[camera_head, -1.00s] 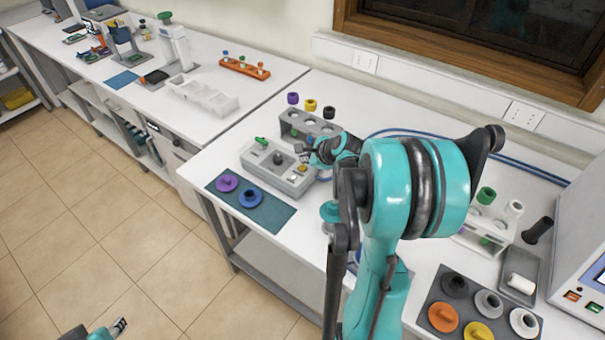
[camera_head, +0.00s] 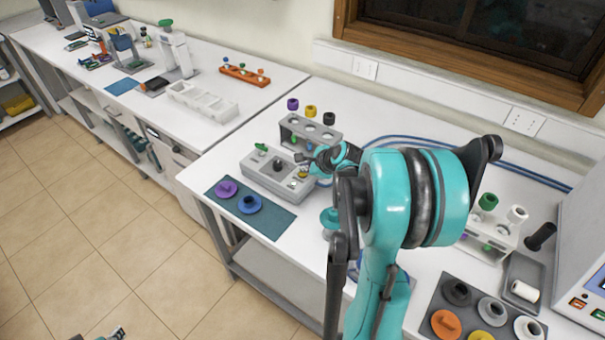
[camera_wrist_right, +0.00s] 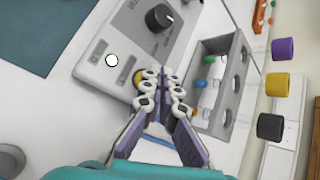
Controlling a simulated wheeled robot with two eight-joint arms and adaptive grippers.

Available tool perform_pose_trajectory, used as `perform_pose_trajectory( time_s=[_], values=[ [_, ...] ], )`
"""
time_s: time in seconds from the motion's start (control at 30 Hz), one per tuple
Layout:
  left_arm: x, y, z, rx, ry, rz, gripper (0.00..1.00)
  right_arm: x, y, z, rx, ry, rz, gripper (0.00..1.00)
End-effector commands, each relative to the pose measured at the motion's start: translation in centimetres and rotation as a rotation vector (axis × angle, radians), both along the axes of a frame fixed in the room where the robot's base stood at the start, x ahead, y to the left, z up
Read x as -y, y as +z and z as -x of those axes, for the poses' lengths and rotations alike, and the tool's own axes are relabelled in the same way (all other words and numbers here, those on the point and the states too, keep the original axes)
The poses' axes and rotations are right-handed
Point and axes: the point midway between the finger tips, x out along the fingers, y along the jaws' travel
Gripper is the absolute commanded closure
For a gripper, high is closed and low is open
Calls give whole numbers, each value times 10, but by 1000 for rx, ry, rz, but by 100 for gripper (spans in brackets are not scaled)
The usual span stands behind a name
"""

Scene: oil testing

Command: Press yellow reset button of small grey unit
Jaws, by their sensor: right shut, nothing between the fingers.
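The small grey unit (camera_head: 262,177) sits on the white bench, with a green switch, a dark knob and a yellow reset button (camera_head: 303,174) at its right end. In the right wrist view the unit (camera_wrist_right: 100,72) shows its dark knob (camera_wrist_right: 158,18), a white round spot and part of the yellow button (camera_wrist_right: 138,77). My right gripper (camera_head: 301,158) is shut and empty. Its fingertips (camera_wrist_right: 162,76) lie right beside the button in the wrist view and partly cover it; I cannot tell whether they touch it. My left gripper (camera_head: 115,333) barely shows at the bottom edge.
A teal mat (camera_head: 272,217) with purple and blue discs lies in front. A white rack, a tray of coloured discs and a machine (camera_head: 585,250) stand at the right.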

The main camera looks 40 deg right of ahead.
Motion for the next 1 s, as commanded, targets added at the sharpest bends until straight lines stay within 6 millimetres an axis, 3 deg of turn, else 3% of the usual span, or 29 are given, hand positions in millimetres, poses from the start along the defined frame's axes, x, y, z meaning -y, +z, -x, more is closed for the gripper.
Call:
perform_pose_trajectory(
  time_s=[1.0],
  values=[
    [0,-8,0,0,0,0,66,0,-8,0,0,0,0,100]
  ],
)
